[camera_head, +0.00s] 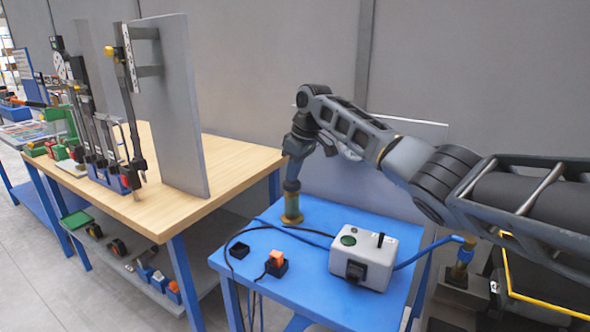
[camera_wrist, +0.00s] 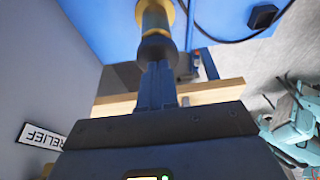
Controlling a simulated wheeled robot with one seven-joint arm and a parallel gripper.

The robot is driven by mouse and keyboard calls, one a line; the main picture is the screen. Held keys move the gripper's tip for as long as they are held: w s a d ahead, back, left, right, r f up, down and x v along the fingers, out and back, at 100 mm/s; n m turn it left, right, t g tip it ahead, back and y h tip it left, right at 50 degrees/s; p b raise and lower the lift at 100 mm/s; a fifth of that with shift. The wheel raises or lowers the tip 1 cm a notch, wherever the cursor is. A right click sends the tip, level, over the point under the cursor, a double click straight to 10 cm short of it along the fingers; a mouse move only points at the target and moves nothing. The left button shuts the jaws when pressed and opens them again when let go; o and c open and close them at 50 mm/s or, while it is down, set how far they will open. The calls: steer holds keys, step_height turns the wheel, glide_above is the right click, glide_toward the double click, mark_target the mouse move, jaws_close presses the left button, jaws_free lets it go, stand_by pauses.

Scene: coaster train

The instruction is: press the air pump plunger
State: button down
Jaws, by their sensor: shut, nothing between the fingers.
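The air pump (camera_head: 292,214) is a short brass-coloured cylinder standing upright at the back left of the small blue table (camera_head: 318,215). In the wrist view the pump (camera_wrist: 155,17) has brass bands, with a dark round plunger knob (camera_wrist: 158,49) at the end nearest me. My gripper (camera_head: 291,186) points down directly over the pump. In the wrist view the shut fingers (camera_wrist: 157,68) are empty and line up with the knob. The tips look at or very close to it; I cannot tell whether they touch. My gripper mostly hides the plunger in the head view.
A white box (camera_head: 378,260) with a green button and a black lever sits right of the pump. A wooden workbench (camera_head: 215,165) stands left. A "RELIEF" sign (camera_wrist: 42,136) shows beside my gripper.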

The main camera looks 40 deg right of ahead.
steer(key=w+v, duration=0.1)
steer(key=v, duration=1.2)
steer(key=shift+r, duration=0.35)
steer(key=shift+s+a, duration=0.1)
steer(key=shift+s, duration=0.05)
stand_by(0.5)
